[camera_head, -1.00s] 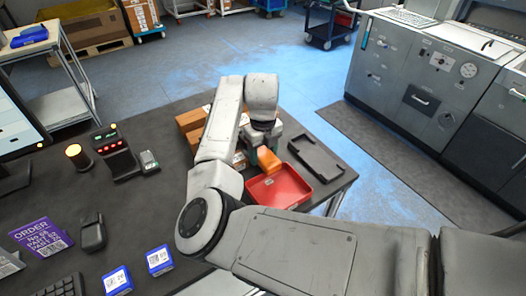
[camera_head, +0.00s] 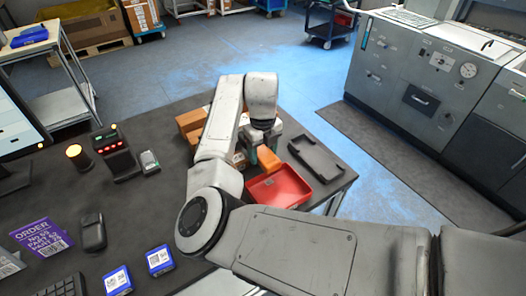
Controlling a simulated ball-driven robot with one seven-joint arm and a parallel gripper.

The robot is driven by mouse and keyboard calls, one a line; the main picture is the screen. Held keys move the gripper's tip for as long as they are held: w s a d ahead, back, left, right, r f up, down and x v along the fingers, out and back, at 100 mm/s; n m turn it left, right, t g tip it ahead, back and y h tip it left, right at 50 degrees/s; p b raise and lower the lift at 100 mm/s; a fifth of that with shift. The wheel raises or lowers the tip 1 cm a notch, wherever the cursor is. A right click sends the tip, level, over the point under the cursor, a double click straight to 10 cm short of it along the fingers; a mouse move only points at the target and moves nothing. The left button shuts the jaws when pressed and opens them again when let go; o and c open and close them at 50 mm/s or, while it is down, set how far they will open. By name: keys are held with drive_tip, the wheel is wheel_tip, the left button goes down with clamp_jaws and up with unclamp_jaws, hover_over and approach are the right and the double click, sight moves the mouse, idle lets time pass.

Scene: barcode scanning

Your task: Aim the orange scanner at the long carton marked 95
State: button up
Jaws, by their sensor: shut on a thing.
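My gripper (camera_head: 262,143) is above the far right part of the dark table, mostly hidden behind my own wrist. It is shut on the orange scanner (camera_head: 267,158), whose orange body shows just below it, over the back edge of the red tray. Brown cartons (camera_head: 192,122) lie to the left of my gripper, partly covered by my arm. I cannot read a 95 on any of them, and I cannot tell which one the scanner faces.
The red tray (camera_head: 290,192) stands at the table's right edge. A black holder (camera_head: 317,158) lies behind it. To the left are a device with red lights (camera_head: 117,158), an amber lamp (camera_head: 75,152), a purple order card (camera_head: 41,237) and blue-edged boxes (camera_head: 160,260).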

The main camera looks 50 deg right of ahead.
drive_tip(key=shift+w+d+r+p, duration=0.1)
drive_tip(key=shift+w+r+p, duration=0.1)
drive_tip(key=shift+r, duration=0.3)
drive_tip(key=shift+w+r+p, duration=0.1)
drive_tip(key=shift+r+p, duration=0.1)
drive_tip(key=shift+r, duration=0.25)
idle(0.6)
